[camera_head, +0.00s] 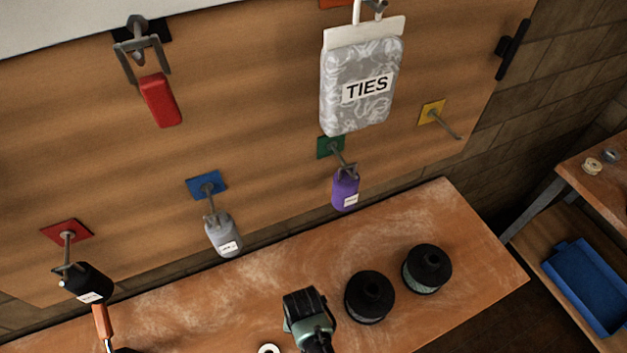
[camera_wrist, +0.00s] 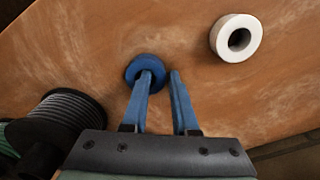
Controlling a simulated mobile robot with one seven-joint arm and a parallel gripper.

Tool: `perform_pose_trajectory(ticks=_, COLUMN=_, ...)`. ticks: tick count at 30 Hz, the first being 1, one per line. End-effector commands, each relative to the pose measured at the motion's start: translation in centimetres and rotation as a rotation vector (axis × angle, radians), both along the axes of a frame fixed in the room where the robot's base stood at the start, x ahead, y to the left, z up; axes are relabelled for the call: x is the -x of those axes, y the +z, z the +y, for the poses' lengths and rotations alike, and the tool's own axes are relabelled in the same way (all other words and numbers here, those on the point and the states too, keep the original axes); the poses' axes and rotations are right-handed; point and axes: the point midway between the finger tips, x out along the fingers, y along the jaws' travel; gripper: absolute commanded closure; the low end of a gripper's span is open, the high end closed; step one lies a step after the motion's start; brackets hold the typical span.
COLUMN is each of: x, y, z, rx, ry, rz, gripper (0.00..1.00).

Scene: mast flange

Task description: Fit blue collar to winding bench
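The blue collar (camera_wrist: 132,73) lies on the orange-brown wooden bench top (camera_wrist: 195,95) in the wrist view. My gripper (camera_wrist: 161,75) points down at it with two blue fingers apart and nothing held between them. The left fingertip overlaps the collar's centre in the picture; the right fingertip is just right of its rim. I cannot tell whether a finger touches it. In the head view my gripper (camera_head: 309,325) is low over the bench (camera_head: 470,225), and the blue collar does not show. Which bench is the winding bench is not marked.
A white ring (camera_wrist: 221,40) lies right of the collar. Two dark spools (camera_head: 370,297) (camera_head: 427,268) stand right of my gripper. A side table (camera_head: 612,185) with a blue bin (camera_head: 590,285) is at right.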

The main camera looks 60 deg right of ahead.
Motion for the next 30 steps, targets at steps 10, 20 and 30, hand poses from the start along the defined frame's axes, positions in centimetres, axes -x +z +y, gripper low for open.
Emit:
perform_pose_trajectory(ticks=10, x=0.00, y=-0.01, z=0.01, rx=0.000, ry=0.000, rz=0.000, gripper=1.00)
perform_pose_trajectory(ticks=20, x=0.00, y=0.01, z=0.01, rx=0.000, ry=0.000, rz=0.000, gripper=1.00)
perform_pose_trajectory(ticks=30, x=-0.06, y=0.91, z=-0.02, rx=0.000, ry=0.000, rz=-0.001, gripper=1.00)
